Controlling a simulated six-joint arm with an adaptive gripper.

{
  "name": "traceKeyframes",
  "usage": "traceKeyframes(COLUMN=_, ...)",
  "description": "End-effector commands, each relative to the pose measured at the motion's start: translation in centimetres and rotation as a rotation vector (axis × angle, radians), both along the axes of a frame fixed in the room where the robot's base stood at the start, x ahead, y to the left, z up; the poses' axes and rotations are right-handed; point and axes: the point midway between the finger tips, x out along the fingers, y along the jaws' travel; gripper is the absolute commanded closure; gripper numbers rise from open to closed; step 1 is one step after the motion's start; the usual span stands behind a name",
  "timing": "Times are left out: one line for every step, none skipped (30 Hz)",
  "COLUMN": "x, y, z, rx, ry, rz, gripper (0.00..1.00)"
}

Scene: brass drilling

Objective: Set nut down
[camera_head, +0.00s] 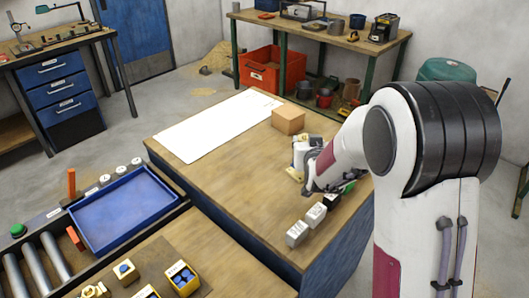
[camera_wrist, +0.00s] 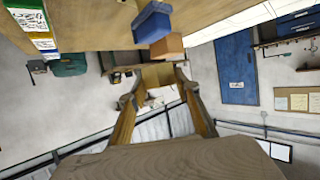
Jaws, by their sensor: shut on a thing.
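My gripper (camera_head: 307,186) is low over the middle wooden table, beside a row of small labelled blocks (camera_head: 315,214). In the wrist view my gripper (camera_wrist: 157,84) has its two fingers closed on a small tan, brass-coloured piece (camera_wrist: 158,73), which I take for the nut. Its shape is not clear there. In the head view the held piece is hidden or too small to make out. A small yellowish item (camera_head: 293,174) lies just left of the gripper. I cannot tell whether the held piece touches the table.
A grey-white device (camera_head: 301,150) stands close behind the gripper. A cardboard box (camera_head: 288,120) and a white sheet (camera_head: 218,124) lie farther back on the table (camera_head: 225,185). A blue tray (camera_head: 125,210) is at left. The table's left-middle area is clear.

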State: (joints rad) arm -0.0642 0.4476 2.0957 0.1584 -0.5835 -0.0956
Motion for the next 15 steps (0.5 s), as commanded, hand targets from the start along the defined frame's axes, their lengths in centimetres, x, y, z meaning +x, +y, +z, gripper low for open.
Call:
traceKeyframes(x=1.0, y=0.5, z=0.1, rx=0.0, ry=-0.005, rz=0.0, gripper=1.0)
traceKeyframes(x=1.5, y=0.8, z=0.1, rx=0.0, ry=-0.004, rz=0.0, gripper=1.0)
traceKeyframes(x=2.2, y=1.1, z=0.1, rx=0.001, ry=-0.003, rz=-0.003, gripper=1.0)
traceKeyframes(x=2.7, y=1.4, z=0.1, rx=0.0, ry=-0.004, rz=-0.003, gripper=1.0)
traceKeyframes(x=3.2, y=1.6, z=0.0, rx=0.001, ry=-0.004, rz=-0.004, gripper=1.0)
traceKeyframes(x=3.8, y=2.1, z=0.0, rx=0.0, ry=-0.004, rz=-0.003, gripper=1.0)
traceKeyframes(x=4.3, y=2.4, z=0.0, rx=0.0, ry=-0.004, rz=-0.004, gripper=1.0)
traceKeyframes(x=4.8, y=2.7, z=-0.1, rx=0.0, ry=-0.003, rz=-0.004, gripper=1.0)
traceKeyframes(x=5.4, y=3.1, z=0.0, rx=0.0, ry=-0.004, rz=-0.004, gripper=1.0)
traceKeyframes(x=5.9, y=3.4, z=-0.1, rx=0.0, ry=-0.004, rz=-0.004, gripper=1.0)
traceKeyframes(x=6.3, y=3.8, z=-0.2, rx=0.001, ry=-0.003, rz=-0.004, gripper=1.0)
traceKeyframes(x=6.9, y=4.3, z=-0.1, rx=0.001, ry=-0.004, rz=-0.003, gripper=1.0)
traceKeyframes(x=7.3, y=4.6, z=-0.2, rx=0.001, ry=-0.004, rz=-0.003, gripper=1.0)
traceKeyframes(x=7.8, y=5.0, z=-0.2, rx=0.0, ry=-0.004, rz=-0.001, gripper=1.0)
traceKeyframes(x=8.3, y=5.5, z=-0.3, rx=0.001, ry=-0.003, rz=0.0, gripper=1.0)
